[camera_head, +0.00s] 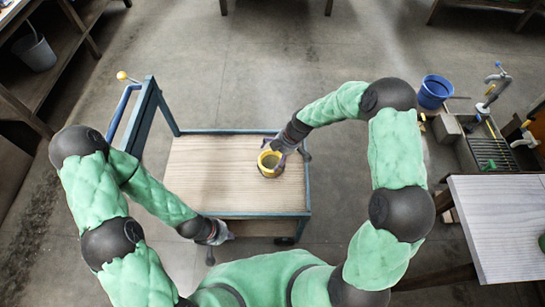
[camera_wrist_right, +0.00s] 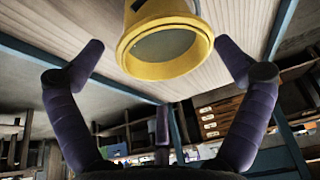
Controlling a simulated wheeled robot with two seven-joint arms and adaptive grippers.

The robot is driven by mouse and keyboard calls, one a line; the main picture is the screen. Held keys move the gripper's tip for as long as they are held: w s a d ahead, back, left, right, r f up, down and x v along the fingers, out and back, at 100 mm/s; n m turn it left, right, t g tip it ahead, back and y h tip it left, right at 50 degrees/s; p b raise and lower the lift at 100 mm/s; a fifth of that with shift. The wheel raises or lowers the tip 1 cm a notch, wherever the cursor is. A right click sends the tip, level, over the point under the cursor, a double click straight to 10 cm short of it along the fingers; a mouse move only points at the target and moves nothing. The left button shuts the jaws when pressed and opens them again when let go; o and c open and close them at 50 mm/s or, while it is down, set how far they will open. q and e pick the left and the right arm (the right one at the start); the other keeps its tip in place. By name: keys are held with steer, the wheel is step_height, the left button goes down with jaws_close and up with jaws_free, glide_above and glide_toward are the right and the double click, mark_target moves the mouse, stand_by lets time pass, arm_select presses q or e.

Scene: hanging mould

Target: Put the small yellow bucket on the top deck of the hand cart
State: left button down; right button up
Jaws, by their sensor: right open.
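The small yellow bucket (camera_head: 271,170) stands upright on the wooden top deck (camera_head: 215,185) of the hand cart, near its right side. In the right wrist view the yellow bucket (camera_wrist_right: 165,66) shows its open rim towards the camera. My right gripper (camera_head: 285,148) is just beside and above the bucket. Its two dark fingers are spread wide in the right wrist view, with a gap to the bucket on each side. My left gripper (camera_head: 218,233) is by the cart's near edge, away from the bucket; its fingers are too small to read.
The cart's blue handle (camera_head: 130,105) rises at the left. A blue bucket (camera_head: 435,92) and a sink (camera_head: 485,150) are at the right. A pale table (camera_head: 500,220) stands at the lower right. Shelves with a grey bucket (camera_head: 35,52) are at the upper left. The deck's left part is clear.

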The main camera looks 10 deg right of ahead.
arm_select(q)
step_height(320, 180, up, 3)
steer(key=shift+p, duration=1.2)
arm_select(e)
steer(key=v, duration=0.8)
